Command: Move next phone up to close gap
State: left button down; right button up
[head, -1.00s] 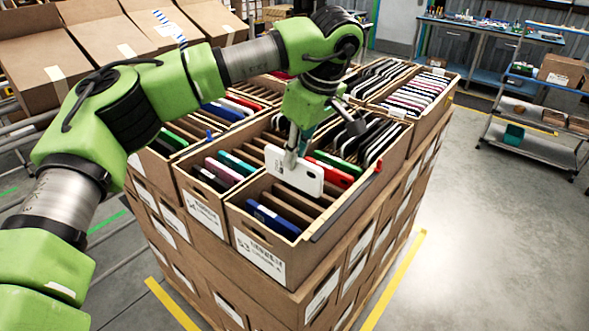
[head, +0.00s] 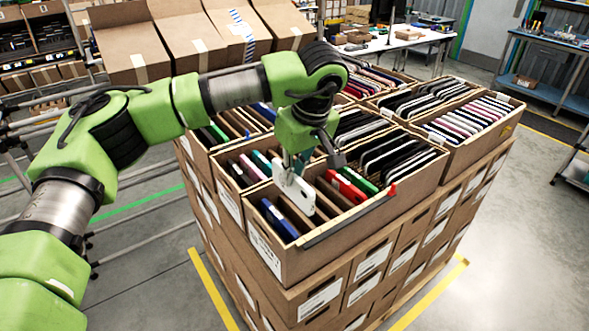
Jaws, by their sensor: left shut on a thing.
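My left gripper (head: 292,172) is shut on a white phone (head: 294,194) over the front carton (head: 280,262). The phone stands on edge, tilted; its lower edge is at the carton's inside, and I cannot tell whether it touches the bottom. In the same carton, a blue phone (head: 279,218) leans near the front left end, with brown dividers between it and the white phone. Behind the white phone stand a red phone (head: 345,187), a green one (head: 358,178) and several black ones (head: 392,156). My right gripper is not in view.
More cartons of phones stand around on the same stack, including one at the right (head: 474,118) and one at the left (head: 232,165). A dark bar (head: 345,222) runs along the front carton's right rim. Open floor lies to the right.

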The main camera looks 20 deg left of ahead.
aim_at(295, 200)
pick_arm(q)
jog(key=shift+d+f+b, duration=0.3)
jog(key=shift+f+b, duration=0.2)
jog(key=shift+f, duration=0.45)
jog(key=shift+a+f+b, duration=0.1)
jog(key=shift+f+b, duration=0.2)
jog(key=shift+f, duration=0.3)
jog(key=shift+f+b, duration=0.45)
jog(key=shift+f, duration=0.4)
jog(key=shift+f+b, duration=1.1)
jog(key=shift+f, duration=0.4)
jog(key=shift+f+b, duration=0.45)
jog(key=shift+f, duration=0.5)
jog(key=shift+f+b, duration=0.1)
jog(key=shift+b, duration=0.2)
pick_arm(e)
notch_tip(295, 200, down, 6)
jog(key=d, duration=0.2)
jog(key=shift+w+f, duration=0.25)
pick_arm(q)
jog(key=shift+f, duration=0.25)
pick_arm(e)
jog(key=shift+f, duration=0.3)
